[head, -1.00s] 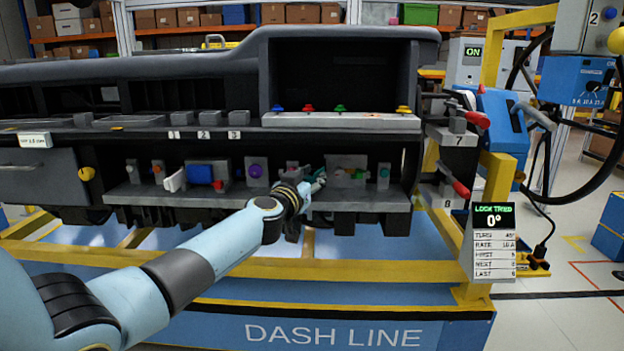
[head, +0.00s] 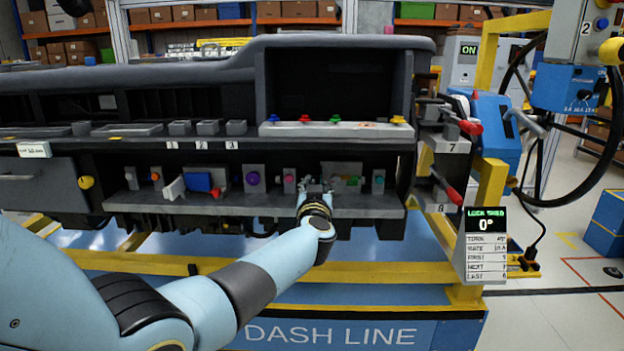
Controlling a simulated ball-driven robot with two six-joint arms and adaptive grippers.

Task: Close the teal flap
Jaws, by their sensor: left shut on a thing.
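My left gripper (head: 314,187) is in front of the lower shelf of the dashboard module, at a grey block (head: 338,170) right of the middle. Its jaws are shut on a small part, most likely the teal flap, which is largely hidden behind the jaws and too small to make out. I cannot tell how far the flap stands open. A small teal knob (head: 378,181) sits on a bracket to the right of the block, apart from the gripper. My right gripper is not in view.
A pink knob (head: 290,181), a purple knob (head: 253,178) and a blue block (head: 198,182) stand left of the gripper on the shelf (head: 230,204). The dark upper ledge overhangs them. Red-handled levers (head: 447,186) are at the module's right end.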

